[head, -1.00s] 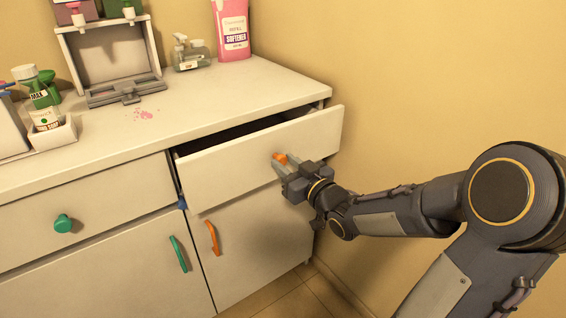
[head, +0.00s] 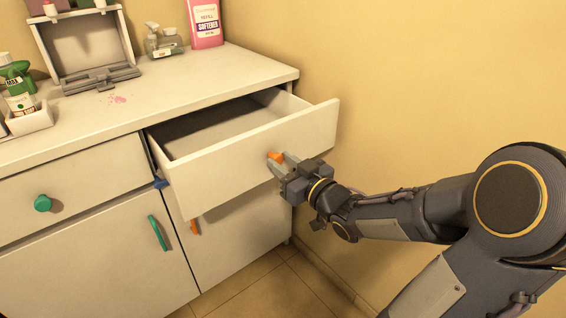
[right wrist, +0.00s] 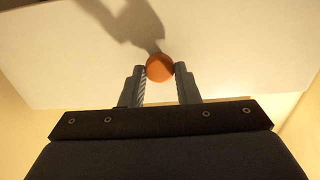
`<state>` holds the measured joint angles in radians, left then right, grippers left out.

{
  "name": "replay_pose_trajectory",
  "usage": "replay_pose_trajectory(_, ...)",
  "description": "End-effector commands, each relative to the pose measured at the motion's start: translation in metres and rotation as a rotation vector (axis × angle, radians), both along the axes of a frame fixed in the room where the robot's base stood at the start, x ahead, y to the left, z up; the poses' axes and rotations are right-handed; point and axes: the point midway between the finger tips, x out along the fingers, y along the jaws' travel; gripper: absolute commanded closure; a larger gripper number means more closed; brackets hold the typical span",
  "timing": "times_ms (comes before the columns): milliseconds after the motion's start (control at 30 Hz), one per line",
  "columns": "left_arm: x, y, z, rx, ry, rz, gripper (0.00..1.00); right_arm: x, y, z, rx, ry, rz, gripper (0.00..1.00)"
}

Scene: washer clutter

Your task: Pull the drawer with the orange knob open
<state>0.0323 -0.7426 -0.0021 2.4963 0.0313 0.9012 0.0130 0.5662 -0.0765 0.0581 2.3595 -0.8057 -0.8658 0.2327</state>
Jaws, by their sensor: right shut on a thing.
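The drawer (head: 240,160) with the orange knob is out from the cabinet, and part of its empty-looking inside shows from above. The orange knob (head: 275,157) is on its front. My right gripper (head: 283,163) is shut on the knob. In the right wrist view the orange knob (right wrist: 160,67) sits between the two fingertips, close against the white drawer front (right wrist: 230,50). The far inside of the drawer is partly hidden by the counter top. My left gripper is not in view.
A second drawer with a green knob (head: 42,203) is shut at the left. Doors below have a green handle (head: 157,232) and an orange handle (head: 195,228). Bottles, a pink softener pack (head: 205,22) and a grey tray stand on the counter (head: 180,85). A yellow wall is close at the right.

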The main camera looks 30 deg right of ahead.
Motion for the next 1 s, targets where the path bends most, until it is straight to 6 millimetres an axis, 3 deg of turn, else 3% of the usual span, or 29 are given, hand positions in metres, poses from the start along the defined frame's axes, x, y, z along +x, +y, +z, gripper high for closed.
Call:
replay_pose_trajectory(67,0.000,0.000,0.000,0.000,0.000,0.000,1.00,0.000,0.000,0.000,0.000,0.000,0.000,1.00)
replay_pose_trajectory(100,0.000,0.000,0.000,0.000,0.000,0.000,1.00,0.000,0.000,0.000,0.000,0.000,0.000,0.70)
replay_pose_trajectory(267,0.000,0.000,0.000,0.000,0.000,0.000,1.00,0.000,0.000,0.000,0.000,0.000,0.000,0.50)
replay_pose_trajectory(600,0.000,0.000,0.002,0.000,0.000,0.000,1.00,-0.005,-0.001,0.001,-0.002,0.001,-0.001,0.50)
replay_pose_trajectory(1000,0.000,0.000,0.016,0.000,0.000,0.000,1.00,-0.067,-0.006,0.001,-0.001,0.001,-0.005,0.50)
